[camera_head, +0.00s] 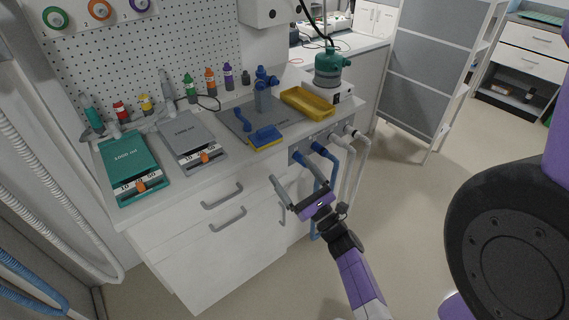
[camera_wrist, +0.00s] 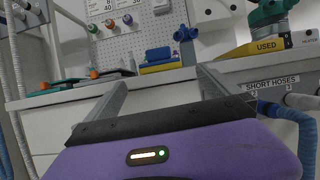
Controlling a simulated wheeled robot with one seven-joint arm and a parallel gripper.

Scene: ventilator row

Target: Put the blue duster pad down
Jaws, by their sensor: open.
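The blue duster pad (camera_head: 266,137), with a yellow lower edge, lies at the front edge of the counter on a dark grey mat (camera_head: 236,128). A blue handle-like part rises beside it to the left. In the wrist view the pad (camera_wrist: 160,56) shows on the counter beyond my fingers. My gripper (camera_head: 285,168) is open and empty, in front of the cabinet and below the counter edge, apart from the pad. Its two fingers (camera_wrist: 162,80) reach up toward the counter in the wrist view.
A yellow tray (camera_head: 309,103), labelled USED in the wrist view, lies right of the mat. Teal (camera_head: 130,163) and grey (camera_head: 190,140) boards lie left. Blue and white hoses (camera_head: 322,152) stick out below the counter edge.

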